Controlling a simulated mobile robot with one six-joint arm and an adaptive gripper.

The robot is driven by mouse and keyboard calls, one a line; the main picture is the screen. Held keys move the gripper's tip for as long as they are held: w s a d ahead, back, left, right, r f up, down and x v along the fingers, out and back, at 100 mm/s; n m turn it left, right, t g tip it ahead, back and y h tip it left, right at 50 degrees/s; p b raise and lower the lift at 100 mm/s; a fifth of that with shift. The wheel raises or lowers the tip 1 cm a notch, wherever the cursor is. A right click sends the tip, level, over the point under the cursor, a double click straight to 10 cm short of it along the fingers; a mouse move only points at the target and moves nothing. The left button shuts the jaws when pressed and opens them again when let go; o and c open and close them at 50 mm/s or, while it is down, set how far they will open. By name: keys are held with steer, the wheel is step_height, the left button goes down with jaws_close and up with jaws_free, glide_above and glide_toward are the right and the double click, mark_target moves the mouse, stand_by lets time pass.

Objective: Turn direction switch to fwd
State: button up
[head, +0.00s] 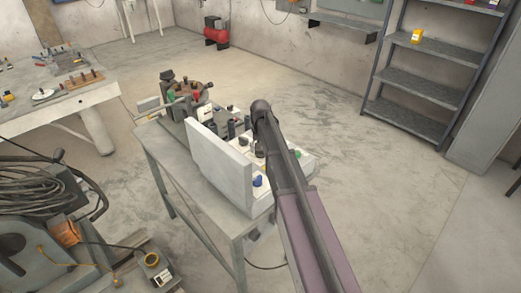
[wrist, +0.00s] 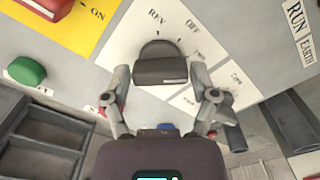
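The direction switch (wrist: 160,65) is a dark grey knob on a white label plate in the upper middle of the wrist view. "REV" is printed at its upper left and "OFF" at its upper right; smaller lettering to the right is too blurred to read. Which mark the knob points to is unclear. My gripper (wrist: 160,80) is open, with one finger on each side of the knob and visible gaps between. Whether the fingertips reach down beside the knob, I cannot tell. In the head view my arm hides the switch and the fingers.
A green button (wrist: 27,71) and a yellow plate (wrist: 75,28) with a red part and "ON" lie left of the switch. A "RUN/EARTH" label (wrist: 297,28) is at the right. The grey control box (head: 222,162) stands on a metal table (head: 185,180).

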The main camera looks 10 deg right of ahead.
steer(key=shift+o, duration=0.5)
steer(key=shift+n, duration=0.5)
